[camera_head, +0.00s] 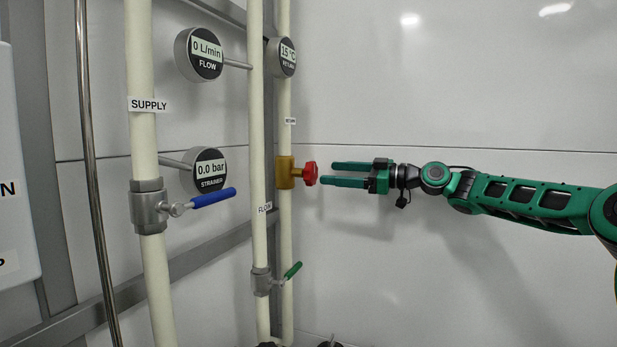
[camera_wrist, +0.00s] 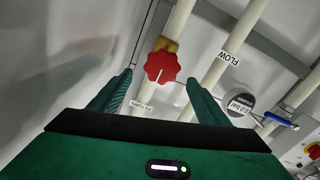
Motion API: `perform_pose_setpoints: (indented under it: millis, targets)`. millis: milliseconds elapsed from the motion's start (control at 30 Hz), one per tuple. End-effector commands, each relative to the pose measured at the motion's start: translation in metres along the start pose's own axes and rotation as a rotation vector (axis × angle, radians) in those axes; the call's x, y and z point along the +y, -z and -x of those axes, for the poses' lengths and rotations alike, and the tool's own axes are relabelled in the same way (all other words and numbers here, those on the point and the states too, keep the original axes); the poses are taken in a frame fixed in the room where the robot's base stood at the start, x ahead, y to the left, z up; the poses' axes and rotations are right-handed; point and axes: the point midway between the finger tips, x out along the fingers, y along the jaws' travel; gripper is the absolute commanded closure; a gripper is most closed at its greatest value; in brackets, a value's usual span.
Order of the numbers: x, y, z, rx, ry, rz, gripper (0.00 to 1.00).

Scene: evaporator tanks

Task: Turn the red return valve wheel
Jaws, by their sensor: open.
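The red return valve wheel (camera_head: 310,173) sits on a brass valve body (camera_head: 285,173) on the rear cream pipe. My gripper (camera_head: 326,174) is open and level with the wheel, its two fingers pointing left at it. In the head view the fingertips are just right of the wheel, with a small gap. In the wrist view the wheel (camera_wrist: 161,67) shows between and ahead of the open fingers (camera_wrist: 160,84), with a white line on its face. The gripper is empty.
The supply pipe (camera_head: 142,130) carries a blue-handled valve (camera_head: 212,197). The flow pipe (camera_head: 257,120) stands close left of the wheel, with a green-handled valve (camera_head: 292,270) lower down. Round gauges (camera_head: 204,170) project on stems. The white wall (camera_head: 450,90) behind my arm is bare.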

Motion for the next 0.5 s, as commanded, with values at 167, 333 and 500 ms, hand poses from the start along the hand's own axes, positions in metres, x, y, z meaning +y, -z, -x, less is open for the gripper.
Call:
perform_pose_setpoints:
  millis: [167, 333, 500]
  targets:
    - [-0.002, -0.001, -0.035, 0.001, 0.004, -0.001, 0.30]
    - [-0.002, -0.001, -0.061, -0.001, 0.003, -0.002, 0.30]
    - [-0.001, -0.001, -0.077, -0.002, 0.002, -0.001, 0.30]
